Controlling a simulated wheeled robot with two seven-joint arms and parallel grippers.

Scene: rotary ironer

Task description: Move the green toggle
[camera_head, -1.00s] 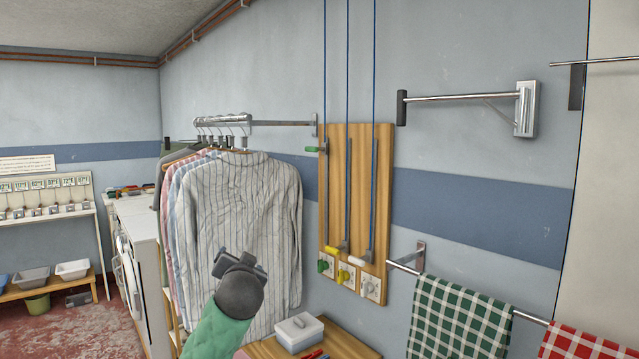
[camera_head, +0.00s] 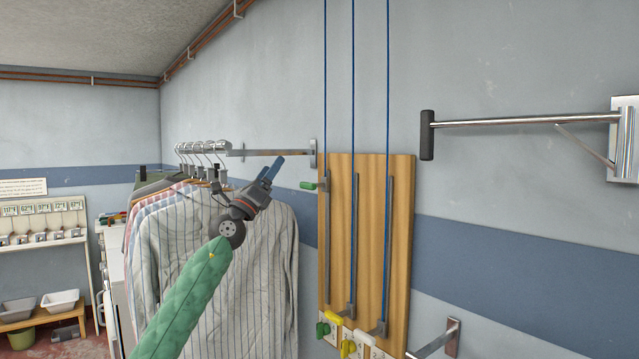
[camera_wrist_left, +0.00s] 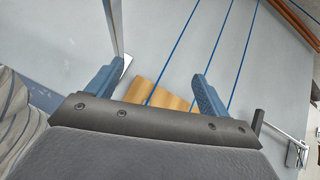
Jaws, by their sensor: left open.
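A wooden board (camera_head: 340,230) on the wall carries three upright slots with blue cords above. A green handle (camera_head: 307,185) sticks out to the left near the top of the leftmost slot. A green knob (camera_head: 322,329) sits at the board's lower left. A yellow handle (camera_head: 335,318) and a white handle (camera_head: 361,335) are at the bottom of the other slots. My left gripper (camera_head: 270,171) is open and empty, left of the green handle in the picture and apart from it. The left wrist view shows its blue fingers spread (camera_wrist_left: 160,78); no green handle shows between them.
Shirts (camera_head: 215,260) hang on a rail (camera_head: 275,153) behind my left arm, close to the gripper. A metal wall arm (camera_head: 500,122) juts out right of the board. The wall above the board is clear except for the cords.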

